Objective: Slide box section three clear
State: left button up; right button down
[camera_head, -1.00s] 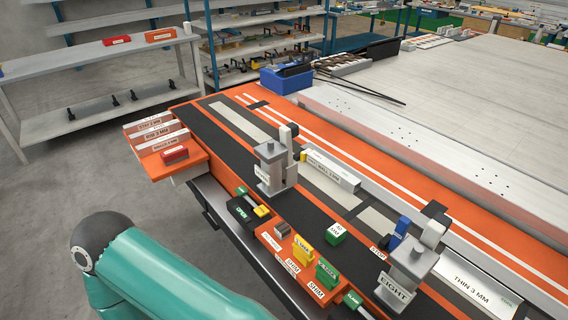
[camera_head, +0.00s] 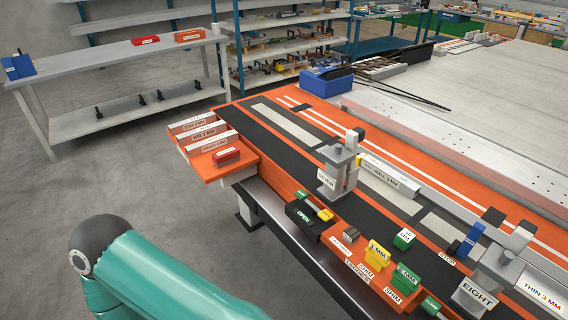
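A silver box section (camera_head: 390,178), its label partly hidden but reading "WALL 3 MM", lies along the orange jig bench (camera_head: 258,112), its near end just behind the grey clamp block marked SEVEN (camera_head: 334,178). I cannot tell whether they touch. Another pale bar (camera_head: 545,298), labelled "THIN 3 MM", runs out at the lower right, beside the block marked EIGHT (camera_head: 485,282). No label reading "box section three" is legible. My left arm's teal link shows at the bottom left; neither gripper is in view.
Yellow (camera_head: 377,254) and green (camera_head: 404,279) shim blocks, a black box marked OPEN (camera_head: 304,217) and a green-and-white block (camera_head: 404,239) sit along the bench. A red block (camera_head: 226,156) sits at its left end. Grey floor (camera_head: 120,185) is free at left.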

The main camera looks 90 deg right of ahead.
aim_at(407, 187)
jog(key=u, duration=0.1)
jog(key=i, duration=1.35)
jog(key=z, duration=2.75)
jog(key=i, duration=0.15)
jog(key=z, duration=1.45)
jog(key=k, duration=0.45)
jog(key=z, duration=0.35)
jog(key=i, duration=1.5)
jog(key=u, duration=0.3)
